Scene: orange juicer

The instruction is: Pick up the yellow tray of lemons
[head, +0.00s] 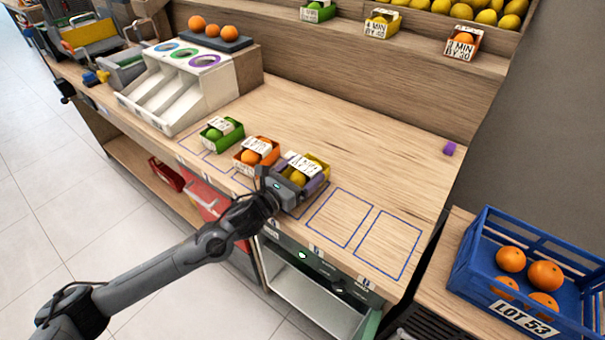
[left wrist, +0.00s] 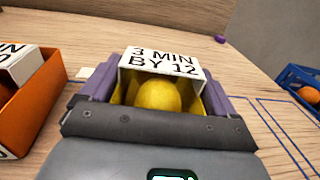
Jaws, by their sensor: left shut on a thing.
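The yellow tray of lemons (head: 318,167) stands on the wooden counter at the right end of a row of three small trays. In the left wrist view the tray (left wrist: 200,100) shows a lemon (left wrist: 158,96) under a white card reading "3 MIN BY 12". My left gripper (head: 300,190) is shut on the yellow tray, with its purple fingers along the tray's two sides. The tray's near side is hidden behind the gripper body in the left wrist view. My right gripper is not in view.
An orange tray (head: 257,155) sits close left of the yellow one, and a green tray (head: 222,133) beyond it. Empty outlined rectangles lie to the right. A blue crate of oranges (head: 475,235) stands at the right. A purple block (head: 449,148) lies farther back.

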